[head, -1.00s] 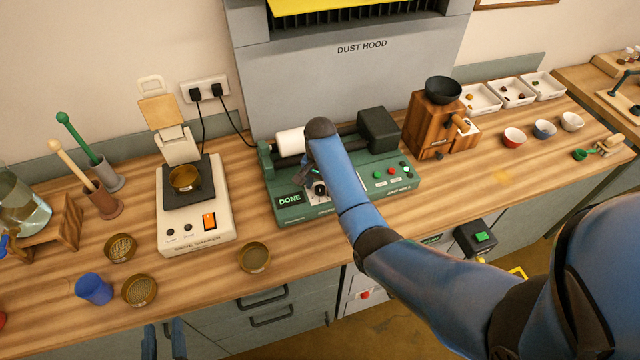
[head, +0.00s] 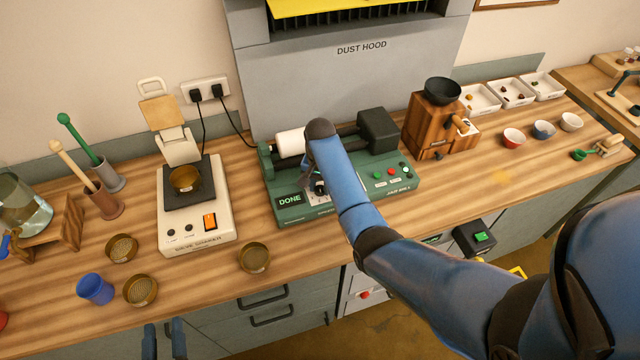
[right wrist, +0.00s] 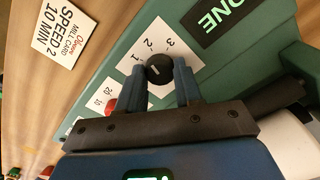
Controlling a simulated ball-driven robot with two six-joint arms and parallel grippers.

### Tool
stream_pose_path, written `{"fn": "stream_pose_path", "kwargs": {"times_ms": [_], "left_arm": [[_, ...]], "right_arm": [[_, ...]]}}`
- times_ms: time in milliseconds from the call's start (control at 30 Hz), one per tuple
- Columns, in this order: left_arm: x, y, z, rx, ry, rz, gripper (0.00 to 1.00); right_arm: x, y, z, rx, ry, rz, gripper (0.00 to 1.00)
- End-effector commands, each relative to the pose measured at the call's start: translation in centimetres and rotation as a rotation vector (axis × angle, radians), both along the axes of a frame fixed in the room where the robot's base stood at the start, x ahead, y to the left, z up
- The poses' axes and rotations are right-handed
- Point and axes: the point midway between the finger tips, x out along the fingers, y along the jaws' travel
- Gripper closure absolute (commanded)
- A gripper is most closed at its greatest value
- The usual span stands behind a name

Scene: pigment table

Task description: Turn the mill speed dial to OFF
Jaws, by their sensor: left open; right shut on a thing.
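The green mill (head: 292,213) stands on the counter under the dust hood, its display reading DONE. Its speed dial is a round black knob (right wrist: 158,70) on a white plate (right wrist: 172,50) marked 1, 2 and 3, seen in the right wrist view. An OFF mark is not visible. A pale pointer mark shows on the knob, but I cannot tell exactly which setting it meets. My right gripper (right wrist: 160,88) is shut on the knob, one finger on each side; the arm partly covers it in the head view. My left gripper (head: 164,341) is open and empty at the counter's front edge.
A mill card (right wrist: 63,32) reading SPEED 2, 10 MIN lies by the mill. A wooden grinder (head: 427,130) stands to the right. Red and green buttons sit on the mill's right front.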

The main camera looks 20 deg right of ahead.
Motion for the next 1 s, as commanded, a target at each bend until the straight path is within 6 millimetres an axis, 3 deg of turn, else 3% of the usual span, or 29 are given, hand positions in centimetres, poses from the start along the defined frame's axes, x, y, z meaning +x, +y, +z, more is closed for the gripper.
{"fn": "stream_pose_path", "kwargs": {"times_ms": [1000], "left_arm": [[0.0, 0.0, 2.7, 0.0, 0.0, 0.0, 0.57]], "right_arm": [[0.1, 0.0, 0.2, 0.0, -0.002, 0.943, 0.96]]}}
